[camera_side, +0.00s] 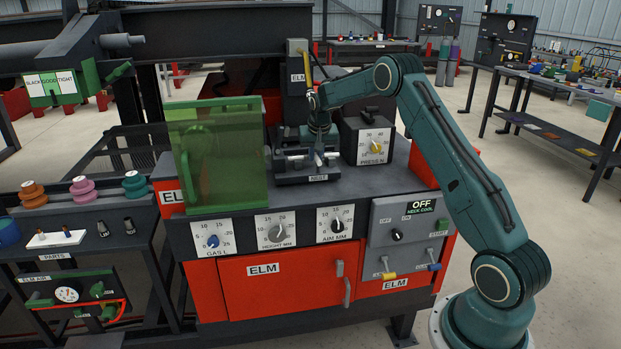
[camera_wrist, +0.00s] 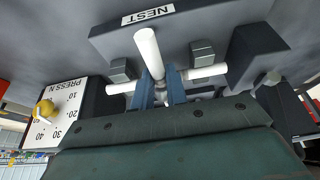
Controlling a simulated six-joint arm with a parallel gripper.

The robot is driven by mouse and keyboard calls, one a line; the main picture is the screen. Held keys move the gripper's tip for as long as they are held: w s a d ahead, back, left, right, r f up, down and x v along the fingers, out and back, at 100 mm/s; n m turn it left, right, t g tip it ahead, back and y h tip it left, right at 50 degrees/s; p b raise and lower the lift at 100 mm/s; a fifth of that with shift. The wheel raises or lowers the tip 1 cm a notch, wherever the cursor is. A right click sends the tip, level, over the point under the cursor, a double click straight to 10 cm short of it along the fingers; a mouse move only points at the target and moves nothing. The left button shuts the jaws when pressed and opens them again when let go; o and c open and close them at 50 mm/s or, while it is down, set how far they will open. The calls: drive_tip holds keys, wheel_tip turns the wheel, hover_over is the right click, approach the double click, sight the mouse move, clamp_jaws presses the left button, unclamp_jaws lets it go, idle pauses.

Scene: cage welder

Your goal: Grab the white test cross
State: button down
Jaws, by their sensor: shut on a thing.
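The white test cross (camera_wrist: 149,52) shows in the wrist view as crossed white rods. One bar runs toward the NEST label and the other runs sideways, between the grey blocks of the nest (camera_wrist: 105,44). The blue fingers of my gripper (camera_wrist: 161,90) are shut on the cross near its crossing point. The far arm of the cross is partly hidden behind my gripper. In the side view my gripper (camera_side: 319,155) points down into the dark nest (camera_side: 293,180) on the bench top. The cross is too small to make out clearly there.
A green transparent screen (camera_side: 215,155) stands left of the nest. The PRESS N dial box (camera_side: 367,140) stands close on its right; it also shows in the wrist view (camera_wrist: 58,112). A dark post with an ELM label (camera_side: 297,75) rises behind the nest.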

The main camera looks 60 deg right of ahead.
sight(316, 154)
drive_tip(key=shift+r, duration=0.2)
drive_tip(key=shift+r, duration=2)
drive_tip(key=s+a, duration=1.2)
drive_tip(key=shift+s+a, duration=0.35)
drive_tip(key=shift+f, duration=0.1)
